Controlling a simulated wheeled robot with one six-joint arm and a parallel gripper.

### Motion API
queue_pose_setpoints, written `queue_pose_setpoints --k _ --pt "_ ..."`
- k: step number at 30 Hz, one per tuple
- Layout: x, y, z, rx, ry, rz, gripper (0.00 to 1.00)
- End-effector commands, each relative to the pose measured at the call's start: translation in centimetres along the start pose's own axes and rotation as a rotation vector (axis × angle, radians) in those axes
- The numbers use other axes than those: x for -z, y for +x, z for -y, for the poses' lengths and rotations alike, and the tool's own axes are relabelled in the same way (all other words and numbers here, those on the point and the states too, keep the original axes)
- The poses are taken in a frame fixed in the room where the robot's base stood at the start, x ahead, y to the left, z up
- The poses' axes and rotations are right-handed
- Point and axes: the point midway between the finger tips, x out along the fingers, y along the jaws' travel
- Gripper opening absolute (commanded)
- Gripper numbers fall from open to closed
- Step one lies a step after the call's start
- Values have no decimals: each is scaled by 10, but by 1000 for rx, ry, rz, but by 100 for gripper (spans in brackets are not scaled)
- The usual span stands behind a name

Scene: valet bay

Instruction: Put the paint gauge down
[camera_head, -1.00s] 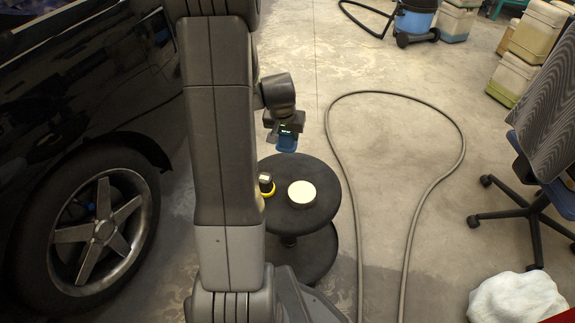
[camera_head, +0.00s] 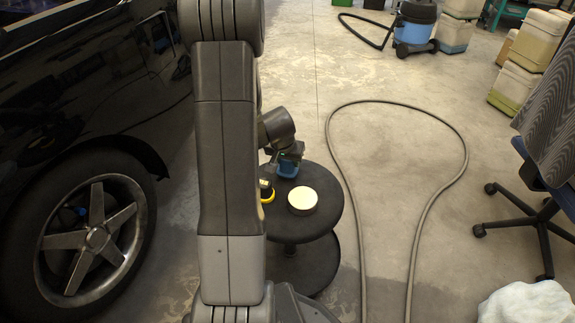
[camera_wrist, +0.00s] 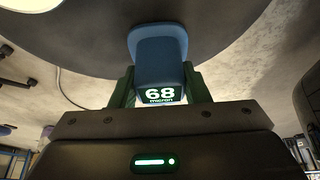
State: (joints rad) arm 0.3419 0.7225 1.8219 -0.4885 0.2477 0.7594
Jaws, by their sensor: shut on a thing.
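The paint gauge is a blue handheld device (camera_head: 288,169) with a display reading "68 micron". It shows large in the wrist view (camera_wrist: 158,55), where its screen faces the camera. My gripper (camera_head: 290,156) is shut on it, with one green finger on each side in the wrist view (camera_wrist: 159,88). The gauge is at the far part of a round black stool top (camera_head: 325,215). I cannot tell whether it touches the top.
A round tin with a cream top (camera_head: 302,200) and a yellow-and-black item (camera_head: 266,191), partly hidden by my arm, stand on the stool. A black car (camera_head: 85,110) is at left. A hose (camera_head: 333,155) loops on the floor. An office chair (camera_head: 540,190) is at right.

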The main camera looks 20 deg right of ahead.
Motion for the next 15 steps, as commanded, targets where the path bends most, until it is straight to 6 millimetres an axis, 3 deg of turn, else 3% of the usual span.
queue_pose_setpoints --k 7,8,10,11,15 --pt "-1 2 0 0 -1 1 18" --pt "-2 2 0 -1 -1 2 46" --pt "-2 2 0 -1 -1 2 59" --pt "-2 2 0 -1 -1 1 64" --pt "-1 2 0 0 -1 1 64"
